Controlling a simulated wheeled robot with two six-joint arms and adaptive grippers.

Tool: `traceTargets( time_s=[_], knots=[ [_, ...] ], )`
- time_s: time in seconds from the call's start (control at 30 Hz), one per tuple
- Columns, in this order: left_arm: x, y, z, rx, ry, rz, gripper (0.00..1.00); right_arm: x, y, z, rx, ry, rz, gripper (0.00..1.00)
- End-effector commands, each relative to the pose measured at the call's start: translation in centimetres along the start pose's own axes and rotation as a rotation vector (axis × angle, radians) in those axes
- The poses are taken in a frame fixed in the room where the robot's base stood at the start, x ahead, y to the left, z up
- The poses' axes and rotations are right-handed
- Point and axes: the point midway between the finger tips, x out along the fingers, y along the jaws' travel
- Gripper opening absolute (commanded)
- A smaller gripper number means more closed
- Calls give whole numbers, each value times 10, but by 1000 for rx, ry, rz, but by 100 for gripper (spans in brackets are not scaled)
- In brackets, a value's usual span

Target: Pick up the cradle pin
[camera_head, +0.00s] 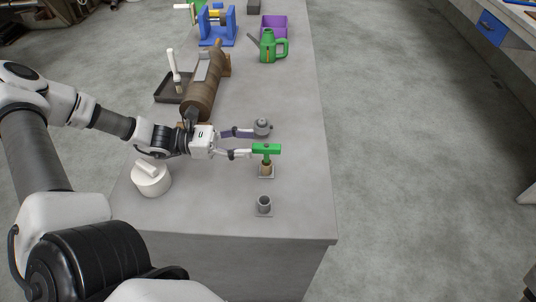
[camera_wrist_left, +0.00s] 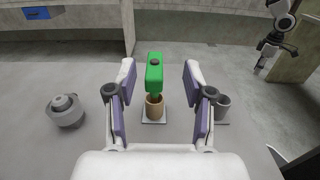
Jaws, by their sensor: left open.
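The cradle pin, a green T-shaped piece with a dark spot on its head (camera_head: 266,149), stands upright in a tan cup (camera_head: 266,170) on a small pale square plate. In the left wrist view the green pin (camera_wrist_left: 155,72) is ahead, between the two fingers. My left gripper (camera_head: 251,143) is open and empty, its fingers pointing right toward the pin. The pin's lower end is hidden in the cup. A white and dark arm, apparently my right one, shows at the upper right of the left wrist view; its gripper (camera_wrist_left: 266,57) is too small to read.
A grey stepped knob (camera_head: 262,127) stands just beyond the pin, and a grey empty cup (camera_head: 264,204) on the near side. A brown roller (camera_head: 202,95), green watering can (camera_head: 269,47) and purple bin (camera_head: 274,24) stand farther back.

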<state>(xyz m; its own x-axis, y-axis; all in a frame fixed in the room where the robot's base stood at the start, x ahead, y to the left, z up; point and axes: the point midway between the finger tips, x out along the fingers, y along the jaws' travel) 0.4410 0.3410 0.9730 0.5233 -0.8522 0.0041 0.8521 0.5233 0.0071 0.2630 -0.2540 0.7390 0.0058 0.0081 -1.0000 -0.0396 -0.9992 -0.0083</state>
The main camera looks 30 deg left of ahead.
Motion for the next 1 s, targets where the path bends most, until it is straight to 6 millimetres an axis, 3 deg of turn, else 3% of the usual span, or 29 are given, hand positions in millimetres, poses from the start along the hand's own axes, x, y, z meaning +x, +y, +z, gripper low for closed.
traceTargets(
  time_s=[0.03,0.1,0.2,0.37,0.6,0.87,0.9,1.0],
  knots=[
    [0,0,-25,-3,5,-3,52,21,0,0,0,1,0,40],
    [2,0,-34,-1,4,-4,52,29,0,-1,0,1,0,40],
    [16,0,-26,1,1,-5,52,30,0,-1,0,2,0,40],
    [32,-1,-26,-1,4,-6,52,38,0,-1,0,3,0,40],
    [69,-1,-24,-1,4,-6,52,50,0,-1,0,2,0,40],
    [75,0,-22,0,0,0,52,50,0,-1,0,3,0,40],
    [75,0,-22,0,0,0,49,50,0,-1,0,3,0,40],
    [75,0,-22,1,0,-1,13,50,0,-1,0,2,0,40]
  ],
)
